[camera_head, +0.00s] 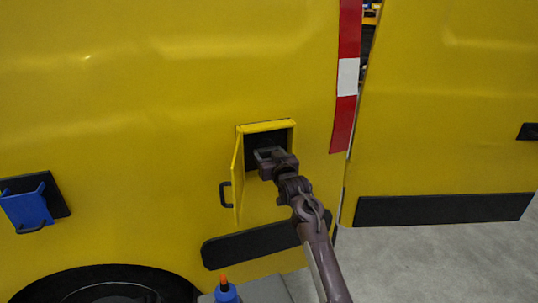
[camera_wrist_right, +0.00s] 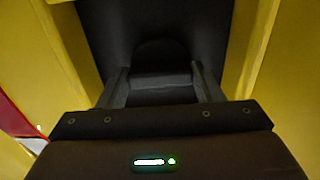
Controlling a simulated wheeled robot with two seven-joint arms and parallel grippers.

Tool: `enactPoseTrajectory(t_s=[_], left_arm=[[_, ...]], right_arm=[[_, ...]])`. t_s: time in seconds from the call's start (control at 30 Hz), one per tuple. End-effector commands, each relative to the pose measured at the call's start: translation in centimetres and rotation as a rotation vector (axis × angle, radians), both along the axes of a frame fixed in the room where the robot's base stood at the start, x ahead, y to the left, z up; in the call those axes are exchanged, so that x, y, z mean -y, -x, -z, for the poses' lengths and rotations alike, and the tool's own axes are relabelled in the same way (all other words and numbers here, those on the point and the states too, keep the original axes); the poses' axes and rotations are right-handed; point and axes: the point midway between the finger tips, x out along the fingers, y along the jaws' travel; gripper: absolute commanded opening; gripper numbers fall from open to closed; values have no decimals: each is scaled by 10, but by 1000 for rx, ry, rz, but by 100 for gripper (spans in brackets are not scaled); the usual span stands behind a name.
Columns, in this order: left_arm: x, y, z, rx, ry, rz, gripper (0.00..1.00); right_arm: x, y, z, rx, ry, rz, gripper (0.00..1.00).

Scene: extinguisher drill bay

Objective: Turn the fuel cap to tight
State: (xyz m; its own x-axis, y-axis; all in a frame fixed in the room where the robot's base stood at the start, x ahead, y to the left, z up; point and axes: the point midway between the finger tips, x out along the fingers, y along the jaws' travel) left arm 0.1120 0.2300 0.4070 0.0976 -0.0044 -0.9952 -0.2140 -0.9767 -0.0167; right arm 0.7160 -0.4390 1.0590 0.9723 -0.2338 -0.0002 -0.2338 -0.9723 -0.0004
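The fuel cap sits in a dark recess in the yellow van side. In the right wrist view the cap (camera_wrist_right: 160,50) is a dark round shape with a raised grip bar, which lies between the two fingers. My right gripper (camera_head: 264,156) reaches into the recess. In the wrist view its fingers (camera_wrist_right: 160,84) stand on either side of the grip bar and appear to touch it. In the head view the gripper hides most of the cap. The yellow fuel door (camera_head: 238,180) stands open to the left of the recess. My left gripper is not in view.
A black handle (camera_head: 225,195) is on the open door. A blue holder (camera_head: 28,207) is mounted at the left. A blue bottle with an orange tip (camera_head: 226,290) stands at the bottom. A wheel (camera_head: 110,285) shows below; grey floor (camera_head: 430,260) is clear at right.

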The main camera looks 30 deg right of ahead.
Motion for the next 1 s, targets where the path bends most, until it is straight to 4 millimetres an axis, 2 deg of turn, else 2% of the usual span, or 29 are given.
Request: enactPoseTrajectory(t_s=[0.03,0.13,0.17,0.57,1.0], left_arm=[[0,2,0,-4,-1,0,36],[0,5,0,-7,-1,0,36],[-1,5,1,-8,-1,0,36],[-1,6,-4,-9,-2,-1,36],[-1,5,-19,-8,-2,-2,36]], right_arm=[[0,0,0,0,0,0,52],[0,0,0,0,0,0,39],[0,0,0,0,0,0,37],[0,0,-1,21,-88,1,37],[0,0,-2,108,-450,1,37]])
